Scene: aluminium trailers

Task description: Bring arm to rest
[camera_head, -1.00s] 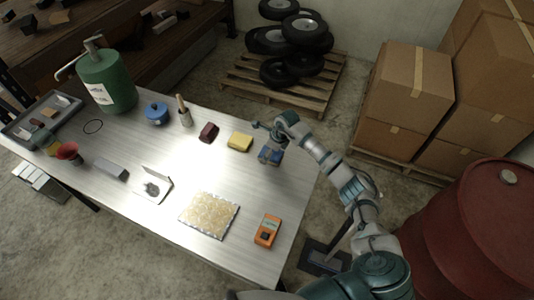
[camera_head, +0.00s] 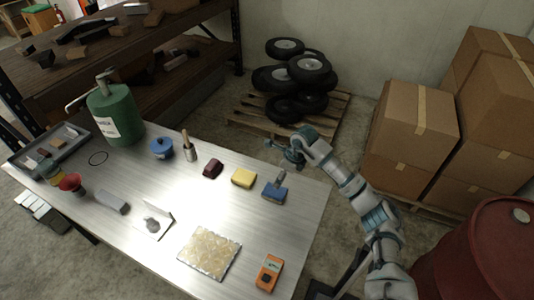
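My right arm comes in from the lower right. Its gripper (camera_head: 283,151) hangs beyond the far right part of the metal table (camera_head: 150,238), above and behind a blue-headed brush (camera_head: 274,190). The brush lies on the table with its grey handle pointing away, apart from the gripper. I see nothing held, but the fingers are too small and turned to tell if they are open. My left arm and gripper are not in view.
On the table are a yellow sponge (camera_head: 243,178), dark red block (camera_head: 213,168), orange meter (camera_head: 268,273), honeycomb panel (camera_head: 209,251), blue pot (camera_head: 161,148) and green canister (camera_head: 116,116). Boxes (camera_head: 407,134) and a red drum (camera_head: 480,255) stand right; tyres (camera_head: 305,68) lie on a pallet behind.

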